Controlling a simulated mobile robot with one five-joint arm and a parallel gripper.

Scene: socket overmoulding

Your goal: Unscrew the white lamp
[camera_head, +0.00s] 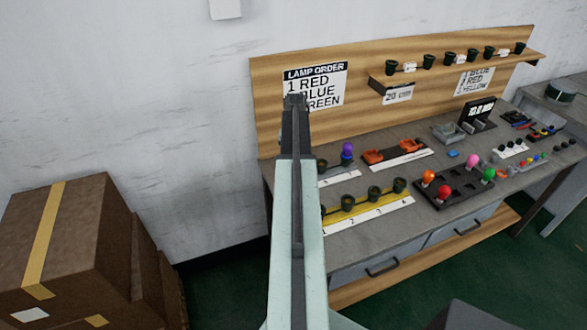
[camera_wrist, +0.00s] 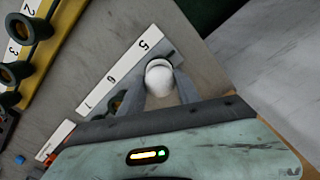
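The white lamp (camera_wrist: 158,80) shows in the wrist view as a round white bulb beside the label 5 of a numbered strip (camera_wrist: 112,76). My gripper (camera_wrist: 160,84) has one grey finger on each side of it. The fingertips lie very close to the bulb, and I cannot tell whether they press on it. The socket under the lamp is hidden. In the head view my gripper (camera_head: 295,100) points away over the workbench, and my arm hides the white lamp.
A yellow rack (camera_head: 368,202) with several dark sockets stands near the bench's front left. A purple lamp (camera_head: 347,149) stands behind it. A dark tray (camera_head: 455,188) with coloured lamps lies to the right. A wooden backboard (camera_head: 420,120) rises behind. Cardboard boxes (camera_head: 85,240) stand left.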

